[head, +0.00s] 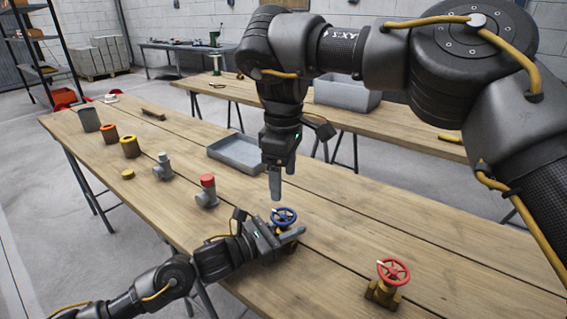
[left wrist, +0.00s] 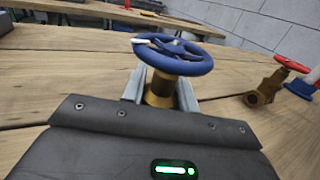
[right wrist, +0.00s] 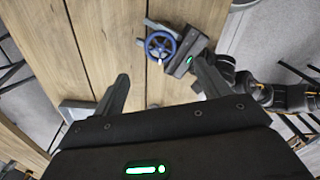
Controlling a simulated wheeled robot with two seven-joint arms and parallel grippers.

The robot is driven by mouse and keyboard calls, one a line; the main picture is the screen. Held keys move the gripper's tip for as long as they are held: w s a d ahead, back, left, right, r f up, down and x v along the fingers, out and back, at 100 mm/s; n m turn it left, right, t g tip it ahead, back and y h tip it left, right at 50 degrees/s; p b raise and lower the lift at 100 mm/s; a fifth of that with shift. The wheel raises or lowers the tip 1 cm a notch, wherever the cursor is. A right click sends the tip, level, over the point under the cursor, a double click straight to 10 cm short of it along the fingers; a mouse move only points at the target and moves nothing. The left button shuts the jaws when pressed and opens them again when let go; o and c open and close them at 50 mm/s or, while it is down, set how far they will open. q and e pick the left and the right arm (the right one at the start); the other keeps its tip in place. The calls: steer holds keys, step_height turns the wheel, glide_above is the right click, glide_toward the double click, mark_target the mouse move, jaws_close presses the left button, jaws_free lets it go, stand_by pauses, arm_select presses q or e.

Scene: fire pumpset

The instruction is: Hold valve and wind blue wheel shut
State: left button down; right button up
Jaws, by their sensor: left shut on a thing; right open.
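The blue wheel (head: 284,216) tops a brass valve on the wooden table. In the left wrist view the blue wheel (left wrist: 172,54) sits above the brass valve body (left wrist: 160,88), with a white mark on its rim. My left gripper (head: 290,236) is shut on the valve body below the wheel; its fingers (left wrist: 160,92) flank the brass. My right gripper (head: 275,184) points down above the table, just behind and above the wheel, apart from it. In the right wrist view its fingers (right wrist: 165,92) are open and empty, with the blue wheel (right wrist: 161,46) beyond them.
A brass valve with a red wheel (head: 393,271) stands at the right front. Grey and red-capped fittings (head: 207,190), a grey tray (head: 238,152) and several small pots (head: 130,147) are to the left and back.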

steer(key=shift+r, duration=1.6)
arm_select(q)
steer(key=c, duration=1)
jaws_free()
steer(key=v, duration=1.1)
steer(key=shift+s+a+f, duration=0.1)
steer(key=shift+s+a, duration=0.2)
steer(key=shift+a, duration=0.15)
